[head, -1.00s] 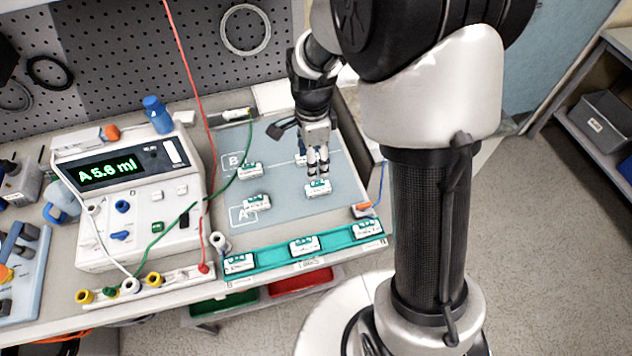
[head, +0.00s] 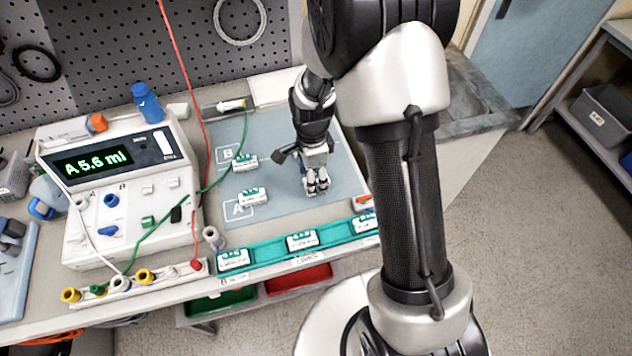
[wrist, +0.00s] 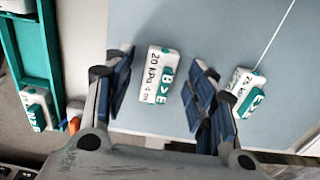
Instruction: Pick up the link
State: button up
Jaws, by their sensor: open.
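The links are small white blocks with green tops. In the wrist view one link (wrist: 153,62), printed "20 kPa 4 m" and "B>E", lies on the grey-blue mat (wrist: 195,25) between my gripper's fingers. My gripper (wrist: 160,85) is open, with a gap on both sides of this link. In the head view my gripper (head: 317,190) is low over the right part of the mat and hides the link beneath it. A second link (wrist: 240,84) lies just right of the right finger. Two more links (head: 244,161) (head: 252,196) lie by the mat's B and A marks.
A teal rail (head: 272,251) along the bench front holds three links. A white pump (head: 130,190) reading "A 5.6 ml" stands left, with green and red leads near the mat. A pegboard rises behind. Green and red bins sit below the front edge.

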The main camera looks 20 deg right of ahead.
jog(key=shift+r, duration=0.1)
jog(key=shift+c, duration=0.3)
jog(key=c, duration=1.1)
